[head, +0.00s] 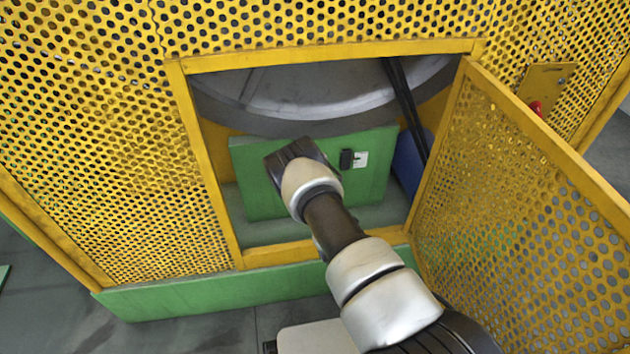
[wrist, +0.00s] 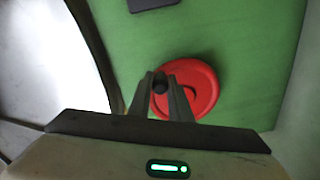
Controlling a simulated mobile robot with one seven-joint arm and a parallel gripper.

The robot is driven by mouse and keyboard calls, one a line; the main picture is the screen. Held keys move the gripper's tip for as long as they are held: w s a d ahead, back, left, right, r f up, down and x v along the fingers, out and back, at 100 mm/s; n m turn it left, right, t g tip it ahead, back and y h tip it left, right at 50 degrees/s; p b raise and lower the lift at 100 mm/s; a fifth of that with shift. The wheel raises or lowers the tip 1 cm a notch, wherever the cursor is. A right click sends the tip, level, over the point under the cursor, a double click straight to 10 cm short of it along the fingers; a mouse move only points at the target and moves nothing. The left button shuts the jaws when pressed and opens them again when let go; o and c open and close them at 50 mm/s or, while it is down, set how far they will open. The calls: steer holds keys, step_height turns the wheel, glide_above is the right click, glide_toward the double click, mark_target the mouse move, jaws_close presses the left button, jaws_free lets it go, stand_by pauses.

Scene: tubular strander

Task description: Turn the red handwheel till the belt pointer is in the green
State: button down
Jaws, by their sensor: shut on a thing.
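The red handwheel (wrist: 205,82) shows in the wrist view, mounted on a green panel (wrist: 240,40). My gripper (wrist: 161,84) reaches over its left part, with the two fingers on either side of a dark round knob (wrist: 160,86). The fingers are shut on this knob, which appears to be the handwheel's handle. In the head view my arm hides the handwheel, and my wrist is in front of the green panel (head: 372,190). A small white plate (head: 361,159) beside a black block (head: 346,159) may be the belt gauge; no pointer or green zone can be read.
My arm passes through an opening in a yellow perforated guard (head: 110,130). The open mesh door (head: 520,190) stands close to the right of my arm. A large grey drum (head: 320,92) and black belts (head: 405,105) are above and behind the panel.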

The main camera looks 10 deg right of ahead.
steer(key=c, duration=1.6)
jaws_free()
steer(key=shift+s, duration=0.1)
steer(key=s+p, duration=0.3)
steer(key=s, duration=1.4)
steer(key=shift+s, duration=0.2)
steer(key=shift+w, duration=0.1)
